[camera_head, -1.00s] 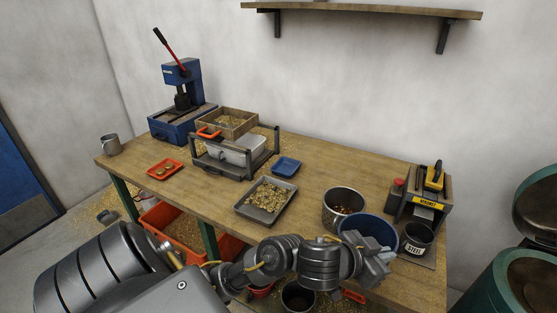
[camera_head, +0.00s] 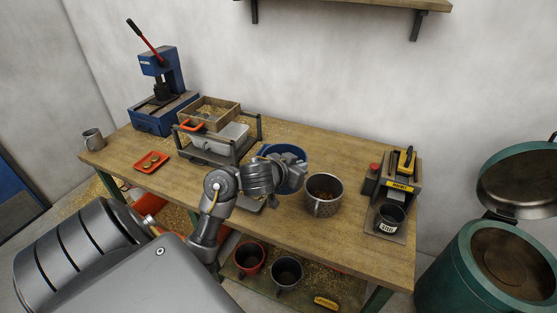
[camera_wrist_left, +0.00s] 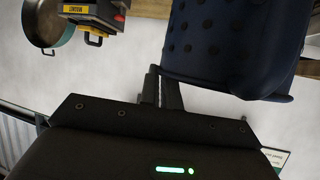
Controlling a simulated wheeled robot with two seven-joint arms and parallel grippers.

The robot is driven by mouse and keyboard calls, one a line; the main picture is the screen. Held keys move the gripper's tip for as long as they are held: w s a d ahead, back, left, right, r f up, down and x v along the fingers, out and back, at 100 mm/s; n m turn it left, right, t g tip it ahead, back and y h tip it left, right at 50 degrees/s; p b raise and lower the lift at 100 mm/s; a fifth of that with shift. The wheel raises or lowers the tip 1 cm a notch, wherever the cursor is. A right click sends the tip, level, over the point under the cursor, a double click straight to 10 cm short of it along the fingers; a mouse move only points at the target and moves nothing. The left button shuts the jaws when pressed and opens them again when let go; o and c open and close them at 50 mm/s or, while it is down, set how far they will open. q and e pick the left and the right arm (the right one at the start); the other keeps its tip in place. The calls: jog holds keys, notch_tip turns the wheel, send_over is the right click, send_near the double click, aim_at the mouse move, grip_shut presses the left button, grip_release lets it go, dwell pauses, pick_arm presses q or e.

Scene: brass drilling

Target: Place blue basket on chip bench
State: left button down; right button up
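The blue basket (camera_head: 285,150) is in my left gripper (camera_head: 288,178), over the middle of the wooden chip bench (camera_head: 345,237). My gripper and wrist cover part of the basket in the head view. In the left wrist view the perforated blue basket (camera_wrist_left: 235,45) fills the upper right, and the left gripper's narrow fingers (camera_wrist_left: 165,85) are close together at its wall. I cannot tell the exact gap between the basket and the bench top. My right gripper is not in view.
A dark mug (camera_head: 389,219) and the magnet unit (camera_head: 404,180) are at the right end. The rack (camera_head: 215,142) and red tray (camera_head: 151,161) are left. My arm mostly hides the chip tray.

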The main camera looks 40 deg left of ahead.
pick_arm(q)
notch_tip(320, 180, down, 16)
jog(key=b, duration=0.9)
jog(key=shift+f+b, duration=0.2)
jog(key=shift+b, duration=0.15)
jog(key=shift+f, duration=0.1)
jog(key=c, duration=1.6)
grip_release()
jog(key=p+v, duration=0.4)
jog(key=v, duration=0.8)
jog(key=shift+d, duration=0.1)
